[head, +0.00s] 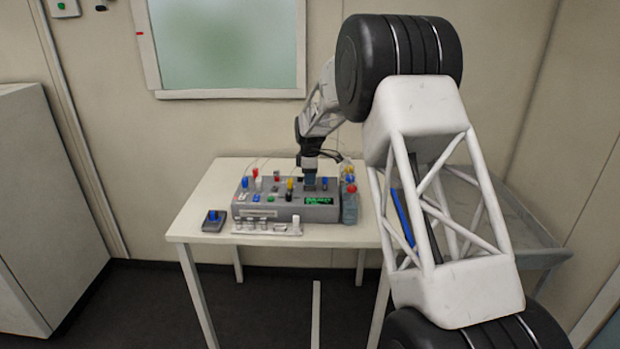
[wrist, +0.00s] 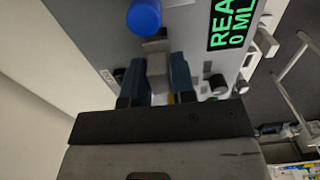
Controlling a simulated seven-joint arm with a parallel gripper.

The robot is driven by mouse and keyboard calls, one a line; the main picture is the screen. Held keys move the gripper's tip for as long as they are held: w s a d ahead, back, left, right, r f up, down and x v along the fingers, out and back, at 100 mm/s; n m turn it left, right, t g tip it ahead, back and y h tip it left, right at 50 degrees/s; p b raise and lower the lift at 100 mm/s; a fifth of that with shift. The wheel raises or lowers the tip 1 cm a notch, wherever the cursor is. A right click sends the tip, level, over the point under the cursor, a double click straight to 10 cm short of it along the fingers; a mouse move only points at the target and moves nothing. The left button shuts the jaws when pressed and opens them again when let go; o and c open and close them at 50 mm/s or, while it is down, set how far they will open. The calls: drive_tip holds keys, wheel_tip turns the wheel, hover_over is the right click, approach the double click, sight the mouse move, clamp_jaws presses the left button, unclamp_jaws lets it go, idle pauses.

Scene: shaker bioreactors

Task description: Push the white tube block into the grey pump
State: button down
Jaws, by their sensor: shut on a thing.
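The grey pump (head: 270,211) is a wide box on the white table, with coloured caps and knobs on top and a green-lit display. Its grey face (wrist: 95,30) also fills much of the wrist view. My gripper (head: 309,182) points down over the pump's right part, behind the display. In the wrist view, its blue fingers (wrist: 156,72) are shut on a pale block (wrist: 158,68), which appears to be the white tube block. The block's far end is close to a dark slot in the pump face; I cannot tell whether it is inside.
A blue knob (wrist: 144,15) sits beside the fingers. The green display (wrist: 232,22) is to their right. A pale rack (head: 265,229) with several small pieces lies before the pump. Thin tubes arch behind.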

drive_tip(key=shift+f, duration=0.5)
idle(0.3)
drive_tip(key=c, duration=0.9)
unclamp_jaws()
drive_tip(key=shift+o, duration=0.2)
drive_tip(key=shift+r, duration=0.15)
drive_tip(key=shift+r, duration=3.8)
